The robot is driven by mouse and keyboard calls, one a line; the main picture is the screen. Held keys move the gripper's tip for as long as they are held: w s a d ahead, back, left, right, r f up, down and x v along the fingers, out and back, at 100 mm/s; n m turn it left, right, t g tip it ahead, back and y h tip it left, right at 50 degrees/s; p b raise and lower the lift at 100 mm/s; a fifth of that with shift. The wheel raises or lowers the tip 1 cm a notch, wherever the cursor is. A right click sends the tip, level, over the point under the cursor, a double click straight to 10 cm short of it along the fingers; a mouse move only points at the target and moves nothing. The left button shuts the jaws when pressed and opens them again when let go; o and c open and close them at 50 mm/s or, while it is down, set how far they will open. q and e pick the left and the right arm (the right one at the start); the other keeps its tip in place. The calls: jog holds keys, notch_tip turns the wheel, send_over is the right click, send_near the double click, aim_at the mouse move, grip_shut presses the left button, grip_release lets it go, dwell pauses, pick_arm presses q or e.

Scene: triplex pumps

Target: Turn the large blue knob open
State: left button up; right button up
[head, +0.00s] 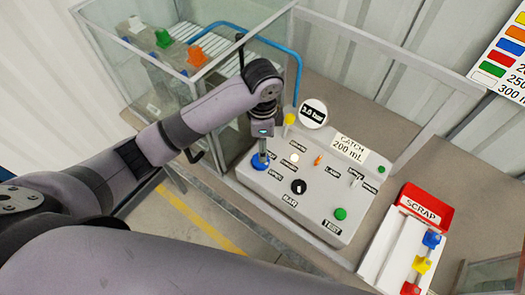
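The blue knob (260,162) sits at the left end of the sloped grey control panel (318,222). My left gripper (262,152) points down at it from above, with its fingertips at the knob's top. The fingers show almost edge-on as one narrow grey strip, so I cannot tell whether they are open or closed on the knob. The fingers hide part of the knob, and its pointer direction is not clear. My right gripper is not in view.
The panel also carries a black dial (298,186), a green button (340,213), an orange toggle (318,160) and a round gauge (313,113). A glass-walled case (215,75) stands behind on the left. A red-ended scrap tray (425,205) stands on the right.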

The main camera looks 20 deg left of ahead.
pick_arm(q)
notch_tip(320, 180, up, 4)
jog(key=shift+f, duration=0.1)
jog(key=shift+s, duration=0.1)
dwell(0.5)
